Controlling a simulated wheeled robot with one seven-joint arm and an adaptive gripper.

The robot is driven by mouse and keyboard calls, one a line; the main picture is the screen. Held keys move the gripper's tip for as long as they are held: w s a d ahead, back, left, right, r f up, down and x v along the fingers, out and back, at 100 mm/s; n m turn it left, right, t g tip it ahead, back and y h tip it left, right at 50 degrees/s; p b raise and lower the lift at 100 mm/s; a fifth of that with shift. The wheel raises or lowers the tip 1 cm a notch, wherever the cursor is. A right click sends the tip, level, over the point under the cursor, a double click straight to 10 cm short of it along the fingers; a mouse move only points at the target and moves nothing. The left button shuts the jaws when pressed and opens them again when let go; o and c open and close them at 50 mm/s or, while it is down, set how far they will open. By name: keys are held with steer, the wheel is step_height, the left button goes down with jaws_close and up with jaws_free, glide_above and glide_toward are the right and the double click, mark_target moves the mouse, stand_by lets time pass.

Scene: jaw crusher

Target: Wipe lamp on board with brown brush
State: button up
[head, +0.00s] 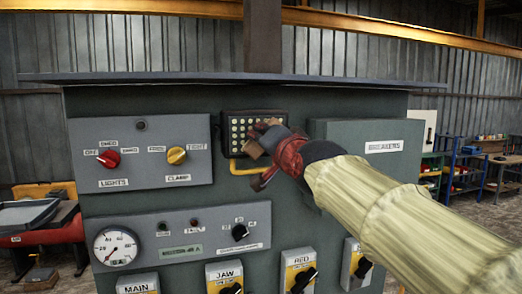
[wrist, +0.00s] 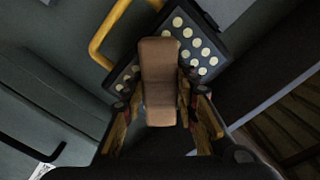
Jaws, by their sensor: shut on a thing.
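The lamp (head: 236,130) is a dark rectangular panel with rows of pale round lights, mounted on the grey-green board (head: 140,210). It also shows in the wrist view (wrist: 201,48), tilted. My gripper (head: 277,150) is in front of the lamp's right side and is shut on the brown brush (head: 254,148). In the wrist view the brush (wrist: 160,75) stands between the fingers and covers part of the lamp. I cannot tell whether the brush touches the lamp.
A yellow bar (head: 250,168) runs below the lamp. A breakers box (head: 365,145) juts out at the right, near my arm. A panel with red and yellow knobs (head: 141,151) is at the left. Gauges and switches (head: 175,240) sit below.

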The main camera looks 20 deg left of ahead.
steer(key=shift+w+d+f+b, duration=0.25)
steer(key=shift+d+b, duration=0.25)
steer(key=shift+b, duration=1.5)
steer(key=shift+d+r+b, duration=0.2)
steer(key=shift+b, duration=0.4)
